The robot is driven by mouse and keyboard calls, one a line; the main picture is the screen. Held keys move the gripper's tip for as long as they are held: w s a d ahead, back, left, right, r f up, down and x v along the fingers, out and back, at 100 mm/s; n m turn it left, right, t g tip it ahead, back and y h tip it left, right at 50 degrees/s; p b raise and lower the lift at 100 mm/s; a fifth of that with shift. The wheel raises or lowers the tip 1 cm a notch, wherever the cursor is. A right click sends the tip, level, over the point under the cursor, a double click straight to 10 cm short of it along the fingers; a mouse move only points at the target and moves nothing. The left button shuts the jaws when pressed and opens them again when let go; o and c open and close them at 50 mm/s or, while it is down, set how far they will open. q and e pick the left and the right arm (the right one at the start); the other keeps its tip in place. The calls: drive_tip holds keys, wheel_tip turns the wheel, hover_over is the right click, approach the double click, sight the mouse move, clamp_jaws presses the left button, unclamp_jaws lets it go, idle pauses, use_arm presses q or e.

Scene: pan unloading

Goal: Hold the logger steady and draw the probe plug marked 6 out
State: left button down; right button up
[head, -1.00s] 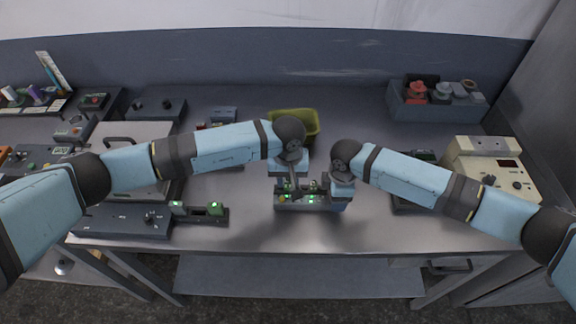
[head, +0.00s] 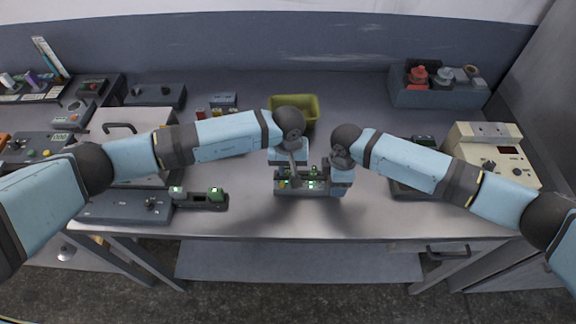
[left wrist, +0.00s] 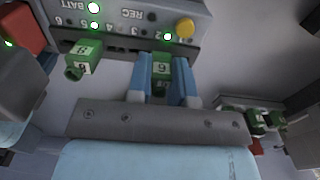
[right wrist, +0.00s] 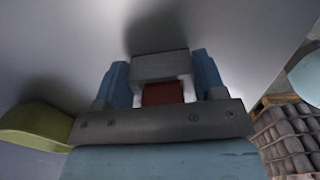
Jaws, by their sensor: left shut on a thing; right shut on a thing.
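The grey logger (head: 302,188) sits near the table's front edge, between my grippers. In the left wrist view the logger's face (left wrist: 115,20) shows number marks, lit green lights and a yellow button. My right gripper (right wrist: 160,78) is shut on the logger's end, where a grey block and dark red part (right wrist: 162,94) show.
A yellow-green bin (head: 295,108) stands behind the logger. A beige instrument (head: 490,150) stands right. Bare table lies left and right of the logger.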

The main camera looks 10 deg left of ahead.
use_arm(q)
drive_tip(key=shift+r, duration=0.8)
drive_tip(key=shift+w+r, duration=0.15)
drive_tip(key=shift+r, duration=1)
use_arm(e)
drive_tip(key=o, duration=1.2)
wheel_tip(320, 180, up, 12)
